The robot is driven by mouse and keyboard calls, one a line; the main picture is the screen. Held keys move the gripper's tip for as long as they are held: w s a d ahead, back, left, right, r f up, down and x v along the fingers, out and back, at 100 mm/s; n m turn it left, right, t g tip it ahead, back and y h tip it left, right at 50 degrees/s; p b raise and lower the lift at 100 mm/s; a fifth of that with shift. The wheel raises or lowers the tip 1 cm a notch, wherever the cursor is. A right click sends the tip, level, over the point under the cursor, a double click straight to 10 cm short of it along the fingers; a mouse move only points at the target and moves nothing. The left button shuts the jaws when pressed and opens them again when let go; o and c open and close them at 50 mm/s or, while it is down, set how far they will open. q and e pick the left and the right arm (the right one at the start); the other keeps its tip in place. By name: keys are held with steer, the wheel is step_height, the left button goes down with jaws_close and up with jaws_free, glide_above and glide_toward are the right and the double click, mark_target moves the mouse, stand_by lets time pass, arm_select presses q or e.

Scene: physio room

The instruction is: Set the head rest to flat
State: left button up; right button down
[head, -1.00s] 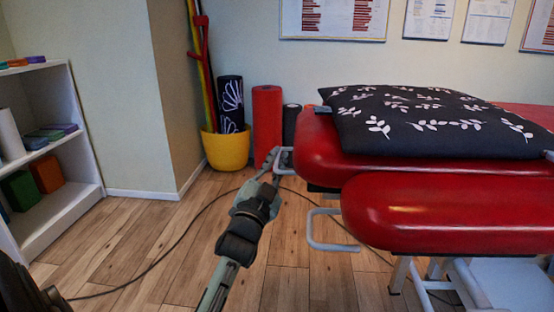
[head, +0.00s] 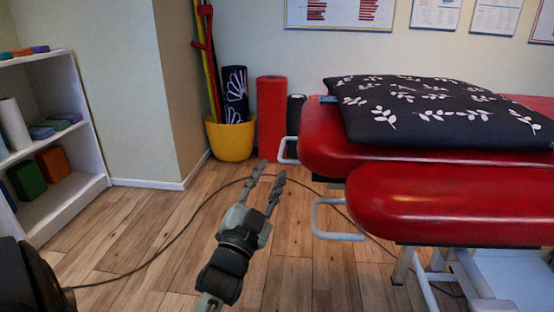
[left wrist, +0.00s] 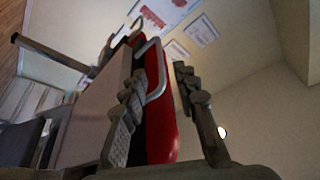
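The treatment table has two red padded sections in the head view. The far section (head: 325,140) carries a dark cushion and has a white handle (head: 287,151) at its left end. The near section (head: 450,205) looks about level and has a white handle (head: 328,220) at its left. I cannot tell for sure which section is the head rest. My left gripper (head: 272,177) is open and empty, just left of the far handle and apart from it. In the left wrist view its fingers (left wrist: 160,72) are spread, with a white handle (left wrist: 157,84) and red padding beyond. My right gripper is out of view.
The dark cushion (head: 430,112) has a white leaf pattern. A yellow pot (head: 230,141) and a red roll (head: 271,112) stand by the wall. A white shelf (head: 75,190) is at the left. A cable (head: 185,235) crosses the open wooden floor.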

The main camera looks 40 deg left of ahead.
arm_select(q)
steer(key=shift+v, duration=1.65)
